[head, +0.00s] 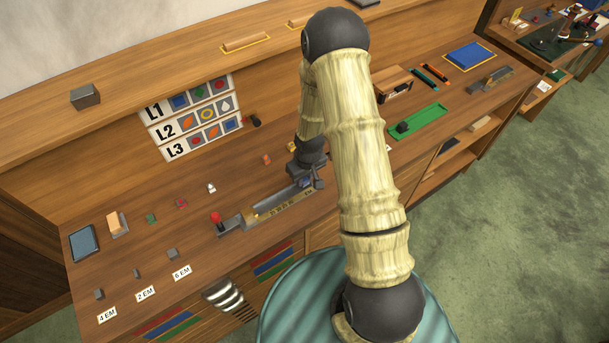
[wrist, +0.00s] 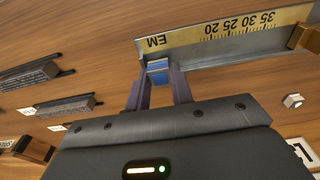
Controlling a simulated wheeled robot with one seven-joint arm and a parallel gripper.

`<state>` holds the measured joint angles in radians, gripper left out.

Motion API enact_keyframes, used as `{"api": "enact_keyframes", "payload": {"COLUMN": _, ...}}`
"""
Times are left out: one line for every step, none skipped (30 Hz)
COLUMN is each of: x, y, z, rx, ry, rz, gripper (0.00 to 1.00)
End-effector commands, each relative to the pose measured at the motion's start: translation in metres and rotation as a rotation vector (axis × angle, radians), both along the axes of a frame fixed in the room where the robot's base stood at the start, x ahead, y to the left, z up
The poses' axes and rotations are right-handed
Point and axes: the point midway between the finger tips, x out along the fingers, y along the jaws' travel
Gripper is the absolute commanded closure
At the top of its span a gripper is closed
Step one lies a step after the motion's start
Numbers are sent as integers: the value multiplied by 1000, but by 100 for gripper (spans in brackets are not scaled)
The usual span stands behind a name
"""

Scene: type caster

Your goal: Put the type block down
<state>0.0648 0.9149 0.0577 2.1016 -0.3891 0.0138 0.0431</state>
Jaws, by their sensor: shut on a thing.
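The type block is a small blue block (wrist: 158,72) held between the two fingertips of my gripper (wrist: 160,88) in the wrist view. It is at the left end of a metal stick with a yellow EM scale (wrist: 230,32), close to the stick's end wall. Whether the block touches the stick's floor or wall I cannot tell. In the head view my gripper (head: 308,180) is low over the right end of the same stick (head: 285,204); the block is mostly hidden there by the gripper.
A red-knobbed handle (head: 215,217) stands at the stick's left end. Small grey blocks with EM labels (head: 145,293) lie at the bench's front left. A green tray (head: 418,123) and a blue pad (head: 470,55) lie to the right. A line chart (head: 190,115) stands behind.

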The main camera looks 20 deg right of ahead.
Motion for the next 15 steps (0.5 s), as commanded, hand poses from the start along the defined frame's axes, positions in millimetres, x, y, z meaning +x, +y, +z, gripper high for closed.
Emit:
{"api": "enact_keyframes", "payload": {"x": 0, "y": 0, "z": 0, "rx": 0, "ry": -1, "rz": 0, "gripper": 100}}
{"api": "enact_keyframes", "payload": {"x": 0, "y": 0, "z": 0, "rx": 0, "ry": -1, "rz": 0, "gripper": 100}}
{"api": "enact_keyframes", "payload": {"x": 0, "y": 0, "z": 0, "rx": 0, "ry": -1, "rz": 0, "gripper": 100}}
{"api": "enact_keyframes", "payload": {"x": 0, "y": 0, "z": 0, "rx": 0, "ry": -1, "rz": 0, "gripper": 100}}
{"api": "enact_keyframes", "payload": {"x": 0, "y": 0, "z": 0, "rx": 0, "ry": -1, "rz": 0, "gripper": 100}}
{"api": "enact_keyframes", "payload": {"x": 0, "y": 0, "z": 0, "rx": 0, "ry": -1, "rz": 0, "gripper": 100}}
{"api": "enact_keyframes", "payload": {"x": 0, "y": 0, "z": -1, "rx": 0, "ry": -1, "rz": 0, "gripper": 100}}
{"api": "enact_keyframes", "payload": {"x": 0, "y": 0, "z": -2, "rx": 0, "ry": -1, "rz": 0, "gripper": 100}}
{"api": "enact_keyframes", "payload": {"x": 0, "y": 0, "z": -3, "rx": 0, "ry": -1, "rz": 1, "gripper": 100}}
{"api": "enact_keyframes", "payload": {"x": 0, "y": 0, "z": -4, "rx": 0, "ry": -1, "rz": 1, "gripper": 100}}
{"api": "enact_keyframes", "payload": {"x": 0, "y": 0, "z": -5, "rx": 0, "ry": -1, "rz": 1, "gripper": 100}}
{"api": "enact_keyframes", "payload": {"x": 0, "y": 0, "z": -6, "rx": 0, "ry": -1, "rz": 1, "gripper": 100}}
{"api": "enact_keyframes", "payload": {"x": 0, "y": 0, "z": -7, "rx": 0, "ry": -1, "rz": 1, "gripper": 100}}
{"api": "enact_keyframes", "payload": {"x": 0, "y": 0, "z": -7, "rx": 0, "ry": -1, "rz": 1, "gripper": 100}}
{"api": "enact_keyframes", "payload": {"x": 0, "y": 0, "z": -8, "rx": 0, "ry": -1, "rz": 1, "gripper": 100}}
